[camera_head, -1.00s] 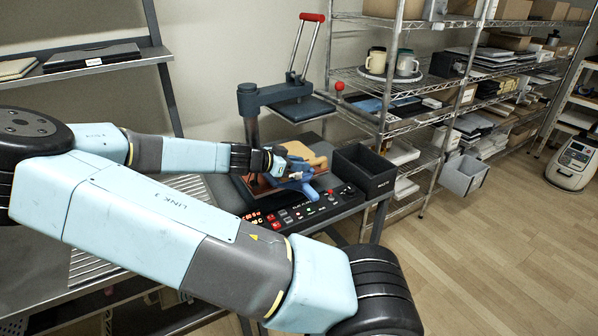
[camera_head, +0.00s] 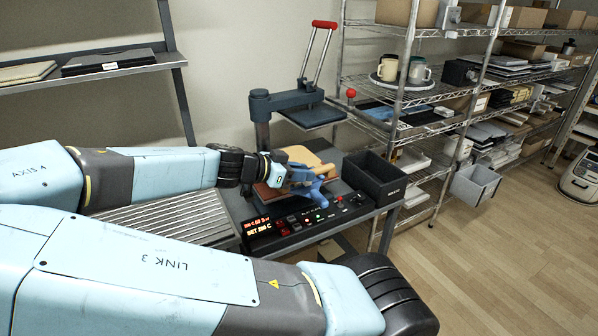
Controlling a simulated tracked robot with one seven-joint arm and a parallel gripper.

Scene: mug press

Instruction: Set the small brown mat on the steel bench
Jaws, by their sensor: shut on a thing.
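My gripper (camera_head: 300,181) reaches over the press's base at the middle of the bench. Its fingers are small and partly hidden by my wrist. They are shut on a flat brown piece, which I take to be the small brown mat (camera_head: 267,193). Only part of the mat shows, below and left of the fingers. Whether it touches anything beneath is hard to tell. A blue form (camera_head: 318,193) lies at the fingertips; I cannot tell its shape clearly.
The press head (camera_head: 310,112) with its red-topped lever stands behind my gripper. A tan padded piece (camera_head: 306,157) lies beyond the fingers. The lit control panel (camera_head: 300,225) is in front and a black bin (camera_head: 375,178) at right. A ribbed tray (camera_head: 165,215) is at left.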

